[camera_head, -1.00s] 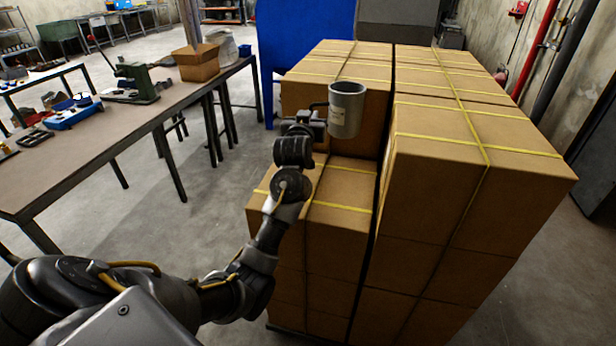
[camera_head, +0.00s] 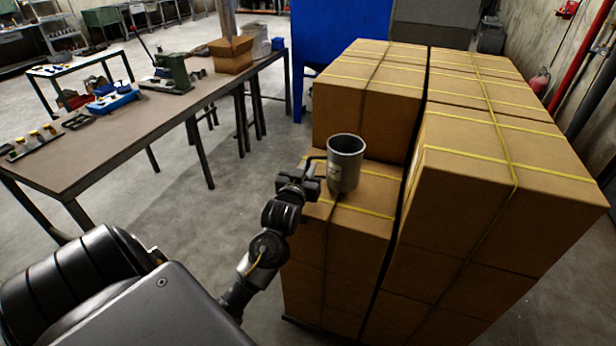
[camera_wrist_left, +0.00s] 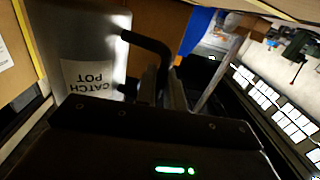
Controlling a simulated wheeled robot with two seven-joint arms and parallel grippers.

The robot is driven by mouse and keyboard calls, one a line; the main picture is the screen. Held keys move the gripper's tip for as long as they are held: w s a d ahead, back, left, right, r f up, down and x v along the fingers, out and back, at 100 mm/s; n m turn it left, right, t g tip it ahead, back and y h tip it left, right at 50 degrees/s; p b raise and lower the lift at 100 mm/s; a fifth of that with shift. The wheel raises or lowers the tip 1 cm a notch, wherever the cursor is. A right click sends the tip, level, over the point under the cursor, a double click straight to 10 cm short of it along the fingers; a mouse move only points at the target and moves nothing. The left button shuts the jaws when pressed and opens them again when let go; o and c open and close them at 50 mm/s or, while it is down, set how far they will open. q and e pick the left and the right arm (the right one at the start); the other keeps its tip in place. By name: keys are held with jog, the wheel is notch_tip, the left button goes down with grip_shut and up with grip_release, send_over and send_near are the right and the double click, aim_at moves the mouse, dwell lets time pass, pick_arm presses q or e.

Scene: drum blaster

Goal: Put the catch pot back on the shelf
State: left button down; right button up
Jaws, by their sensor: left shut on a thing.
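The catch pot (camera_head: 346,168) is a grey metal cylinder with an open top and a side handle. My left gripper (camera_head: 312,178) is shut on its handle, at the pot's left side. The pot is upright, in front of the low front stack of boxes in the head view; I cannot tell whether it touches the box top. In the left wrist view the pot (camera_wrist_left: 88,35) shows its white "CATCH POT" label upside down, with the black handle (camera_wrist_left: 148,42) at the fingers. The right gripper is not in view. I cannot make out a shelf for the pot.
Strapped cardboard boxes (camera_head: 490,165) stand in tall stacks to the right and behind the pot. A workbench (camera_head: 120,125) with tools and an open carton (camera_head: 232,55) is at left. A blue panel (camera_head: 335,30) stands behind. Bare floor lies between bench and boxes.

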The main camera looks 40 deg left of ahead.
pick_arm(q)
jog(key=shift+f+p, duration=0.3)
jog(key=shift+f, duration=1.1)
jog(key=c, duration=2)
grip_release()
jog(key=shift+f, duration=0.15)
jog(key=o, duration=0.5)
jog(key=shift+s, duration=0.15)
